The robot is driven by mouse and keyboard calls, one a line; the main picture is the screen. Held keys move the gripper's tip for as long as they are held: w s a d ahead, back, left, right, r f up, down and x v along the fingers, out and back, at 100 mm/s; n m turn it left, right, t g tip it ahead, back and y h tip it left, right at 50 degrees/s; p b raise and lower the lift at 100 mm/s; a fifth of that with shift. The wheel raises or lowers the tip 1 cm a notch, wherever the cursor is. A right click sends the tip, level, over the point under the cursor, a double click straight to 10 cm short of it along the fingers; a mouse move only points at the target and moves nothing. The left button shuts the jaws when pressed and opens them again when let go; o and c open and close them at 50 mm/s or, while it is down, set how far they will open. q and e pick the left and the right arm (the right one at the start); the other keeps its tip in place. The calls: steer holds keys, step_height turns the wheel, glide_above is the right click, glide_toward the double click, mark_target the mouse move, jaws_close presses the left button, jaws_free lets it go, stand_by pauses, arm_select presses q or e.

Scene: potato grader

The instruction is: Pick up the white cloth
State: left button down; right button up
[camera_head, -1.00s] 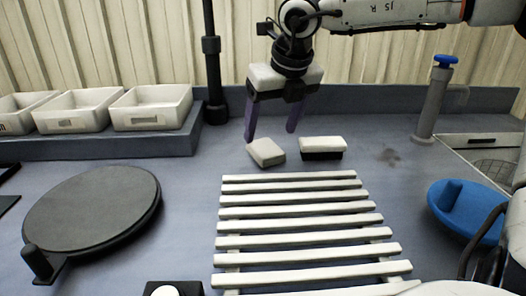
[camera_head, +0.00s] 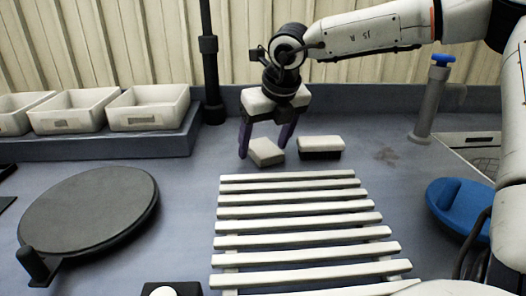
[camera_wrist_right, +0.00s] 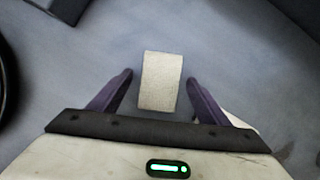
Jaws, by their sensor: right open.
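The white cloth (camera_head: 266,152) is a small folded off-white block lying on the grey-blue bench behind the slatted rack. It also shows in the right wrist view (camera_wrist_right: 161,80), between and just beyond the fingertips. My right gripper (camera_head: 262,153) is open above the cloth, with one purple finger on each side of it. In the wrist view its fingers (camera_wrist_right: 160,76) stand apart with a gap on both sides of the cloth. I cannot tell how high the tips are above the bench. My left gripper is not in view.
A white-topped black brush or block (camera_head: 321,147) lies close to the right of the cloth. The white slatted rack (camera_head: 300,219) is in front. A black round plate (camera_head: 90,212) is at left, white bins (camera_head: 150,107) behind it. A blue disc (camera_head: 460,207) and a post (camera_head: 430,100) are at right.

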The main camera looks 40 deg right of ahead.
mark_target(265, 148)
steer(key=shift+f+b, duration=0.2)
steer(key=shift+b, duration=0.15)
steer(key=c, duration=1.2)
steer(key=shift+r+p, duration=0.35)
steer(key=shift+p, duration=0.2)
steer(key=shift+c, duration=0.2)
step_height(265, 148, up, 10)
steer(key=p, duration=0.1)
steer(key=shift+f, duration=0.1)
